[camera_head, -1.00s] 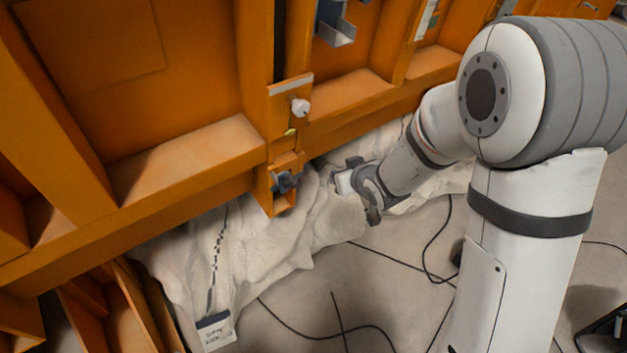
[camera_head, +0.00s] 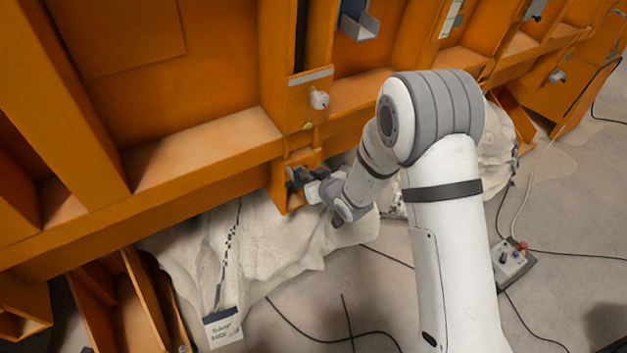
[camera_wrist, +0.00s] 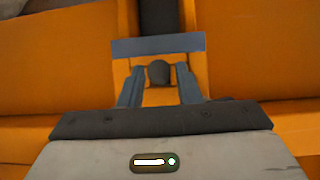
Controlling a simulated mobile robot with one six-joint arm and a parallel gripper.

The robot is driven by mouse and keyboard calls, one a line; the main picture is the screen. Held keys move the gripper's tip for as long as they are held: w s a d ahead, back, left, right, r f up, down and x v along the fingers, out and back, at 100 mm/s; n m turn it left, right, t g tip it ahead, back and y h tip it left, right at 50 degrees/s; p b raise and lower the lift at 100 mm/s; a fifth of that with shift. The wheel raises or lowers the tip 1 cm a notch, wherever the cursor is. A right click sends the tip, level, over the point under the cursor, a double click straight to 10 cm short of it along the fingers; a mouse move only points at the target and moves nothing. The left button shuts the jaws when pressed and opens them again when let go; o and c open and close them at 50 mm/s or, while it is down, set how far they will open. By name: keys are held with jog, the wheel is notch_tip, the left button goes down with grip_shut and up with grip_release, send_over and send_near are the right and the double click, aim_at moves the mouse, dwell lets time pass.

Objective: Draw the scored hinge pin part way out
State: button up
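A dark, round-ended part (camera_wrist: 158,72), apparently the hinge pin's end, shows between my finger tips in the wrist view. I see no score mark on it. A blue-grey crossbar (camera_wrist: 158,45) lies just beyond it against the orange steel. My gripper (camera_wrist: 160,80) is open, one blue-grey finger on each side of the dark end, with narrow gaps showing. In the head view my gripper (camera_head: 308,182) is at the low orange bracket (camera_head: 288,200) under the beam. There the pin is hard to tell apart from the dark fittings and my fingers.
A plate with a white knob (camera_head: 318,98) sits above the bracket. Black cables (camera_head: 320,335) cross the floor. A control box (camera_head: 511,262) stands at right.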

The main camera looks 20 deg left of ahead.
jog(key=shift+w+a, duration=0.15)
grip_shut()
dwell(0.4)
jog(key=shift+s+d+f+b, duration=0.25)
jog(key=shift+s+d+b, duration=0.2)
jog(key=shift+s+d, duration=0.5)
jog(key=shift+d, duration=0.1)
dwell(0.8)
